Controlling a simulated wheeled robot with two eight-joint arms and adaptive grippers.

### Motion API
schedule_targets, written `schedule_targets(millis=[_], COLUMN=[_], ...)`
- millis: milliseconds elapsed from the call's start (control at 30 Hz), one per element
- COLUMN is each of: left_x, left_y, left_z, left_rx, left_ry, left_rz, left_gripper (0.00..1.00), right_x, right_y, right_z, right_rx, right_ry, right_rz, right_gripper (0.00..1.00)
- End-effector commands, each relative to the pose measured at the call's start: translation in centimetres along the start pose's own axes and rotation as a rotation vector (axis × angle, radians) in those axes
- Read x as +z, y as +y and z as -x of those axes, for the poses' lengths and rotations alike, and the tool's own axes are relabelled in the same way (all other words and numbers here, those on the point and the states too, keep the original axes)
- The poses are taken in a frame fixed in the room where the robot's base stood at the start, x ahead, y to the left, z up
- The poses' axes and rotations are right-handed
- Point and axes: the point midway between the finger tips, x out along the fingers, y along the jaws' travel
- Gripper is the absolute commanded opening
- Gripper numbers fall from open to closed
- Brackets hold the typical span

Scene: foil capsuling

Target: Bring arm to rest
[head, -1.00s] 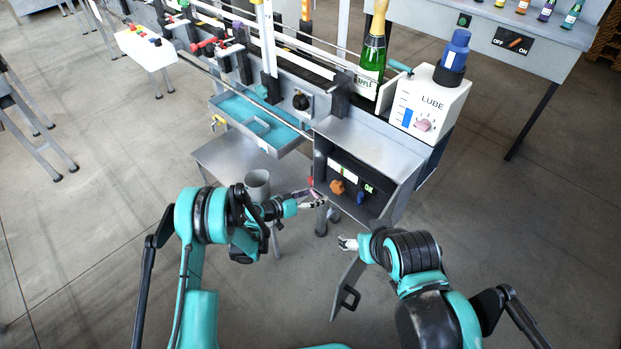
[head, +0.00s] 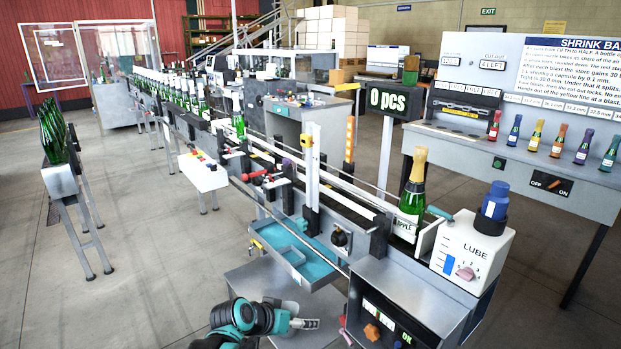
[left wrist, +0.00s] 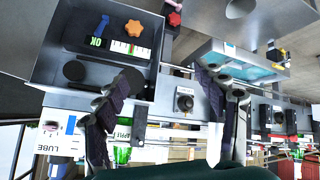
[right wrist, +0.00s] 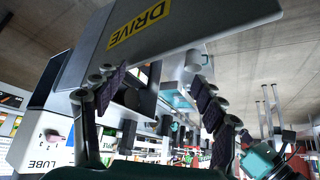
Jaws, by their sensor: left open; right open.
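My left gripper (head: 314,323) is at the bottom of the head view, left of the grey control box (head: 408,300). In the left wrist view its two fingers stand apart with nothing between them (left wrist: 168,82). That view shows the box's orange knob (left wrist: 133,28), blue switch (left wrist: 101,25) and OK display. My right gripper (right wrist: 155,80) does not show clearly in the head view. In the right wrist view its fingers are apart and empty, near a grey panel marked DRIVE (right wrist: 140,30).
A green bottle with gold foil (head: 412,195) stands on the line beside the LUBE unit (head: 470,250). A blue tray (head: 300,255) hangs off the conveyor. A shrink bench (head: 560,185) is at right. Open floor (head: 130,290) lies at left.

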Motion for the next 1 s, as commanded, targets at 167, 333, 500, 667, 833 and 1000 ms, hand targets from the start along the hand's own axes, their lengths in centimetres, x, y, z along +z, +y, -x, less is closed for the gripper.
schedule_targets(millis=[167,333,500,667,833,1000], left_x=[3.6,8.3,13.0,15.8,16.7,16.6], left_y=[-0.6,-1.4,-2.4,-3.0,-3.3,-3.3], left_z=[7.5,13.4,17.6,19.5,20.1,20.1], left_rx=[-0.134,-0.265,-0.381,-0.449,-0.472,-0.472], left_ry=[-0.039,-0.065,-0.077,-0.079,-0.079,-0.079], left_rz=[0.049,0.095,0.136,0.157,0.165,0.165], left_gripper=[0.7,0.7,0.7,0.7,0.7,0.7], right_x=[0.0,0.0,0.0,0.0,0.0,0.0], right_y=[0.0,0.0,0.0,0.0,0.0,0.0], right_z=[0.0,0.0,0.0,0.0,0.0,0.0], right_rx=[0.0,0.0,0.0,0.0,0.0,0.0], right_ry=[0.0,0.0,0.0,0.0,0.0,0.0], right_rz=[0.0,0.0,0.0,0.0,0.0,0.0], right_gripper=[0.7,0.7,0.7,0.7,0.7,0.7])
